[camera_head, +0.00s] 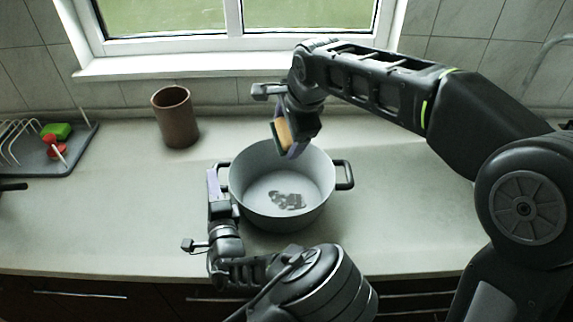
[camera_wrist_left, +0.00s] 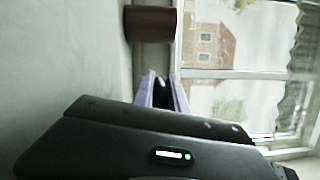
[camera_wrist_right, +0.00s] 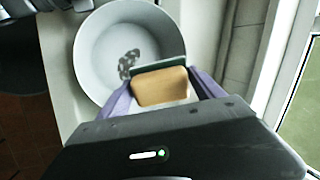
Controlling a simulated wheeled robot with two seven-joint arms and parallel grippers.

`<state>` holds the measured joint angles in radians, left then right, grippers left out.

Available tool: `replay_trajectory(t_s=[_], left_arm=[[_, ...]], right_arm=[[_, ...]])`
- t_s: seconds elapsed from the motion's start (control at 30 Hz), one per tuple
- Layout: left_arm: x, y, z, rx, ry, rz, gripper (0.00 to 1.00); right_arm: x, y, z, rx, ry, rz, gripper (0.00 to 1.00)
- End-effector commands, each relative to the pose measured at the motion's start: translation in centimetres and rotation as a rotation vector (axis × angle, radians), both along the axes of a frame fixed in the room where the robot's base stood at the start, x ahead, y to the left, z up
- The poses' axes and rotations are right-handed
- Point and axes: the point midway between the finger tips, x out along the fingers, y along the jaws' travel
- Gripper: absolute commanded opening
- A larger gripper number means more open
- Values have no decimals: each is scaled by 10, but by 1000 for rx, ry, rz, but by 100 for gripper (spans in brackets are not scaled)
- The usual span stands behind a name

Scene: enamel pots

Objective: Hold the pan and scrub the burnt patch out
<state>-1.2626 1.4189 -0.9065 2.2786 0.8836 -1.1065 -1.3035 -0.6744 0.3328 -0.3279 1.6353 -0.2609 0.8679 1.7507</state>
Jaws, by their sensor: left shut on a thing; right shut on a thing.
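The grey enamel pan (camera_head: 255,165) stands upright on the counter with a dark, blotchy burnt patch (camera_head: 288,200) on its inner floor. The pan and burnt patch (camera_wrist_right: 128,64) also show in the right wrist view. My left gripper (camera_head: 214,182) is shut on the pan's left handle, which it mostly hides; the dark handle shows between its fingers in the left wrist view (camera_wrist_left: 164,90). My right gripper (camera_head: 286,140) is shut on a sponge (camera_wrist_right: 160,87), tan with a dark green scouring side. It holds the sponge above the pan's far rim, apart from the patch.
A brown cup (camera_head: 176,118) stands behind and left of the pan. A dark drying rack (camera_head: 75,155) with a green sponge (camera_head: 57,131) and a red brush (camera_head: 56,151) sits at the far left. The window sill is behind. The counter right of the pan is clear.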

Motion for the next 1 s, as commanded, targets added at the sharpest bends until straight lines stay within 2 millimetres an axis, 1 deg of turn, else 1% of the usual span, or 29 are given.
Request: replay_trajectory(t_s=[0.03,0.17,0.2,0.3,0.4,0.5,0.63,1.0], left_arm=[[-1,0,-4,3,10,-1,0],[-1,-1,-4,3,10,-2,0],[-1,-1,-4,3,10,-2,0],[-1,-1,-4,3,10,-2,0],[-1,0,-4,3,10,-1,0],[-1,0,-4,3,10,-1,0],[-1,-1,-4,3,10,-2,0],[-1,-1,-4,3,11,-2,0]], right_arm=[[1,3,-12,-21,27,5,44],[6,18,-43,-72,92,41,44],[7,26,-56,-93,116,94,44],[4,40,-82,-153,157,287,44],[-2,49,-92,-211,177,473,44],[-7,50,-87,-271,188,618,44],[-14,46,-86,-344,211,734,44],[-13,45,-86,-366,222,735,44]])
